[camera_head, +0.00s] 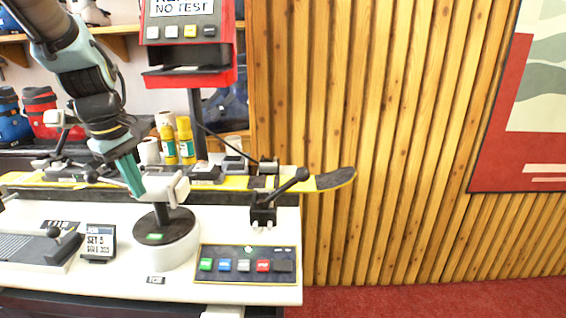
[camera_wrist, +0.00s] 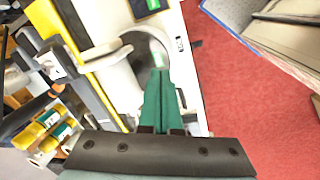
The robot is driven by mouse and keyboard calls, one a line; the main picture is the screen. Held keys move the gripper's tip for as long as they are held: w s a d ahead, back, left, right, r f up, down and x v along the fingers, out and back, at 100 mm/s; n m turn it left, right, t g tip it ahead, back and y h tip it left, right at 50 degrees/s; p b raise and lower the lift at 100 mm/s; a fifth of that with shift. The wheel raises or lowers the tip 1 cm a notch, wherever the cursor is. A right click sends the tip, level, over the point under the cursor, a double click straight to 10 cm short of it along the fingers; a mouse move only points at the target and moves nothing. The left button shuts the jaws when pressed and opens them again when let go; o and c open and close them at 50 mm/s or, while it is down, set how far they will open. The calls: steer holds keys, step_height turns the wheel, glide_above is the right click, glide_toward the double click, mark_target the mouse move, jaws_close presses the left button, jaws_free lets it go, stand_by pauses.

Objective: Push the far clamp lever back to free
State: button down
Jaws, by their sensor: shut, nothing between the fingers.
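My gripper (camera_head: 136,190) has teal fingers, shut with nothing between them, pointing down beside the white head (camera_head: 170,187) of a post on a round white base. In the wrist view the closed fingers (camera_wrist: 158,80) lie over the round white base (camera_wrist: 128,68); I cannot tell whether they touch anything. A black lever with a round knob (camera_head: 301,175) slants up to the right from a black mount (camera_head: 263,214) at the bench's right front. Another dark lever with a knob (camera_head: 91,176) is by the ski, left of my gripper. I cannot tell which is the far clamp lever.
A yellow ski (camera_head: 235,183) with a dark tip lies along the white bench (camera_head: 222,226). A button panel (camera_head: 246,264), a small display (camera_head: 99,241) and a grey plate with a knob (camera_head: 40,247) sit in front. A red tester (camera_head: 189,40) and yellow bottles (camera_head: 186,140) stand behind.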

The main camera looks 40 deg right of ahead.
steer(key=s+d+r+n+g+h, duration=0.1)
steer(key=s+d+r+n, duration=0.2)
steer(key=d, duration=0.5)
steer(key=s+d+r+n+p, duration=0.1)
steer(key=s+d+r, duration=0.3)
steer(key=d, duration=0.5)
steer(key=s+d+r+n+g+h, duration=0.15)
steer(key=d+r, duration=0.25)
steer(key=d, duration=0.4)
steer(key=p, duration=0.2)
glide_toward(297, 171)
step_height(297, 171, down, 4)
steer(key=w+a, duration=0.1)
steer(key=shift+n+t+y, duration=0.25)
steer(key=shift+n+y, duration=0.2)
steer(key=shift+s+d+f+p, duration=0.3)
steer(key=shift+d+f+p, duration=0.1)
steer(key=shift+d+f, duration=0.3)
steer(key=shift+s+d+f+p, duration=0.35)
steer(key=shift+d+f, duration=0.25)
steer(key=shift+d, duration=0.2)
steer(key=shift+s+d+f+p, duration=0.4)
steer(key=shift+s+d+p, duration=0.15)
steer(key=shift+d, duration=0.05)
